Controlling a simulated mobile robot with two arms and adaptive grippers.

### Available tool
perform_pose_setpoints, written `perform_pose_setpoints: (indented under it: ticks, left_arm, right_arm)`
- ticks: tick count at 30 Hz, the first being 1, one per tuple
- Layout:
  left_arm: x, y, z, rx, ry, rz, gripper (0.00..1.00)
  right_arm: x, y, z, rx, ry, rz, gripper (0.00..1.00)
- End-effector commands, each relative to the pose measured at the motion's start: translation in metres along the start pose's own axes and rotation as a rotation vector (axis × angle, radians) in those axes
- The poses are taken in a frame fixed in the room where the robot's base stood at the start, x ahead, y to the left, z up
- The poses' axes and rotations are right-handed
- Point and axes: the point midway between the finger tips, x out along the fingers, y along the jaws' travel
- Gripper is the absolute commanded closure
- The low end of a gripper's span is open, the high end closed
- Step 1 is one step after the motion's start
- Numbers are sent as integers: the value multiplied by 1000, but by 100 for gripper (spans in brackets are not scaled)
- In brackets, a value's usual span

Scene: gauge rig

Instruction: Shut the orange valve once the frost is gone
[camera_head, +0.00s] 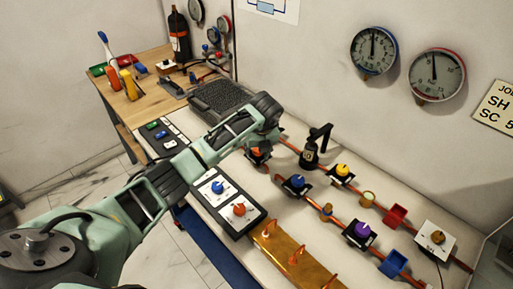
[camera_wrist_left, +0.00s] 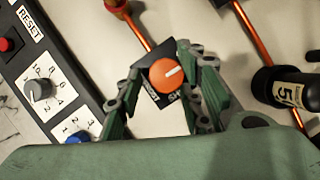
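The orange valve (camera_wrist_left: 167,76) is a round knob with a white pointer line, on a black plate over a copper pipe. In the wrist view its pointer slants to the upper right. It also shows in the head view (camera_head: 258,155), partly hidden by my arm. My left gripper (camera_wrist_left: 168,68) is over it, one finger on each side of the knob. The fingers are apart and close to the knob; I cannot tell whether they touch it. I cannot make out white frost on the pipes. My right gripper is out of view.
A black bottle-shaped part (camera_head: 310,152) stands right of the valve. A switch panel (camera_head: 226,217) lies at the front. Two gauges (camera_head: 374,51) (camera_head: 437,75) hang on the wall, needles near upright.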

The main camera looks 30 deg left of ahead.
Motion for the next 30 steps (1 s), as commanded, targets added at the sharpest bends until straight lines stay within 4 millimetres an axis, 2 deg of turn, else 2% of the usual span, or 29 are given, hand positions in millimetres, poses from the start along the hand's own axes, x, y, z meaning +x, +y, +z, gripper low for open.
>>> perform_pose_setpoints:
  ticks: [1,7,11,20,30]
  left_arm:
    - [0,0,0,0,0,0,72]
    - [0,1,1,-1,-1,2,90]
    - [0,2,1,-1,-1,4,100]
    - [2,4,2,37,-3,-8,100]
    - [5,8,5,245,-7,-93,100]
  right_arm:
    - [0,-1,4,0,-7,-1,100]
    - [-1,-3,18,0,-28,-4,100]
    - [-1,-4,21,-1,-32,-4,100]
    - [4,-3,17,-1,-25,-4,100]
    - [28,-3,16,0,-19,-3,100]
